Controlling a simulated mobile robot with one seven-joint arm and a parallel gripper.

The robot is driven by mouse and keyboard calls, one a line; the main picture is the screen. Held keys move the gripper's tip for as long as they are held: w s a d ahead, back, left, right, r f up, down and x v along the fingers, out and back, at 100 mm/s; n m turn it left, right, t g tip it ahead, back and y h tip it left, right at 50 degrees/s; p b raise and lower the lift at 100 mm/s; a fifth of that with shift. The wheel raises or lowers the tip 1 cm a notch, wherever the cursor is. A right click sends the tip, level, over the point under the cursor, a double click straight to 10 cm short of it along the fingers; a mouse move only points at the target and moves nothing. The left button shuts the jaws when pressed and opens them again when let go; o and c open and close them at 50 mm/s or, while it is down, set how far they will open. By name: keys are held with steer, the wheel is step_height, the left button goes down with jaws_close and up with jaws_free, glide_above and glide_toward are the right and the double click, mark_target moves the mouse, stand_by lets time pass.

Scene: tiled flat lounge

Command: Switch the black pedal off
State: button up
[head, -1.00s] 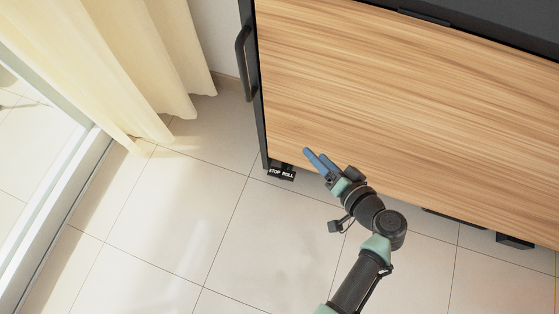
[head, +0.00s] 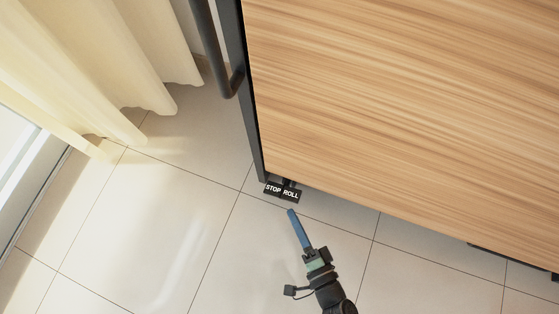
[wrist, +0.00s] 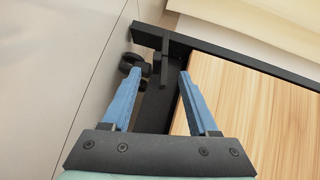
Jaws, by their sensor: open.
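The black pedal (head: 282,191), marked "STOP ROLL" in white, sticks out at the foot of the cabinet's near left corner, low over the floor. Whether it is pressed down or up I cannot tell. My gripper (head: 291,212) has blue fingers and is just below the pedal in the head view, apart from it in the picture. In the wrist view my gripper (wrist: 160,75) is open and empty, with its two fingers spread. Dark castor parts (wrist: 130,63) show near and between the fingertips; the pedal's lettering is not visible there.
The wood-topped cabinet (head: 400,110) with a black frame and side handle (head: 216,55) fills the right. A cream curtain (head: 120,60) hangs at the left beside a glass door frame. The tiled floor (head: 170,230) in front is clear.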

mark_target(281, 191)
steer(key=b+x, duration=0.3)
steer(key=x, duration=0.6)
steer(key=shift+w+a+f, duration=0.15)
steer(key=shift+w+f, duration=0.05)
steer(key=shift+w, duration=0.05)
steer(key=shift+w+a+b, duration=0.2)
steer(key=shift+w+b, duration=0.15)
steer(key=shift+w, duration=0.1)
jaws_close()
